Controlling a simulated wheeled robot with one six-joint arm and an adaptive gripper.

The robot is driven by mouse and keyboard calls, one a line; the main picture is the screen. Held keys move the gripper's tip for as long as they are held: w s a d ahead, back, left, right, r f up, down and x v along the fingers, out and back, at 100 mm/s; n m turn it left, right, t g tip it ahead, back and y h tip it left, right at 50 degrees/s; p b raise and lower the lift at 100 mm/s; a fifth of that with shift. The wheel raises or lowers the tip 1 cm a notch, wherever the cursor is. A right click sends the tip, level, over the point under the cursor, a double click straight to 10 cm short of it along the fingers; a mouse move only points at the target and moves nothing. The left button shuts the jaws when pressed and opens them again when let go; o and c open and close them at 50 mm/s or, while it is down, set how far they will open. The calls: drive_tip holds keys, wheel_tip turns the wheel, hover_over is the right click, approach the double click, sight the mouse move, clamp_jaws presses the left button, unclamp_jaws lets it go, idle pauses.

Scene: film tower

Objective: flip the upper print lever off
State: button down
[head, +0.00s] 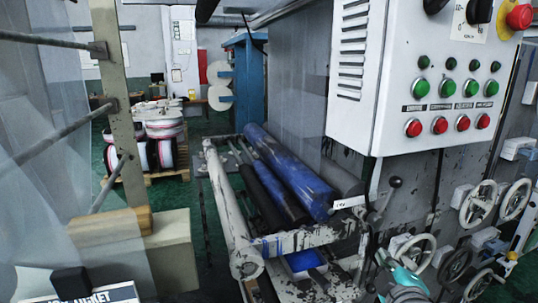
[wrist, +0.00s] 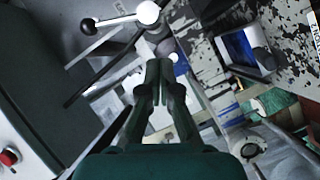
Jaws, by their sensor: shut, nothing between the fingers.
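A lever with a black ball knob (head: 394,182) stands up beside the rollers, below the control box, near a small white label (head: 348,202). In the wrist view a lever with a black knob (wrist: 88,27) and a pale round hub (wrist: 148,13) lies above and left of my gripper's fingertips. I cannot tell for certain which lever is the upper print one. My gripper (wrist: 158,65) is shut and empty, its fingers together just below the hub and apparently apart from the lever. In the head view teal parts of my arm show low, below the lever.
The grey control box (head: 365,75) with green and red buttons overhangs the lever area. Several handwheels (head: 478,203) crowd the right side. Blue and black rollers (head: 290,170) and a worn white bar (head: 232,210) lie left. A blue tray (head: 305,262) sits below.

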drive_tip(key=s+a+f+m+y, duration=0.1)
drive_tip(key=s+a+f+m, duration=0.15)
drive_tip(key=s+f, duration=0.8)
drive_tip(key=s+a+f+m, duration=0.2)
drive_tip(key=s+f+m, duration=0.1)
drive_tip(key=s+f, duration=0.7)
drive_tip(key=s+a+f+m+g+y, duration=0.1)
drive_tip(key=s+m, duration=0.4)
drive_tip(key=s, duration=1.9)
drive_tip(key=shift+s+a+f, duration=0.25)
drive_tip(key=shift+a+f, duration=0.2)
drive_tip(key=shift+a, duration=0.25)
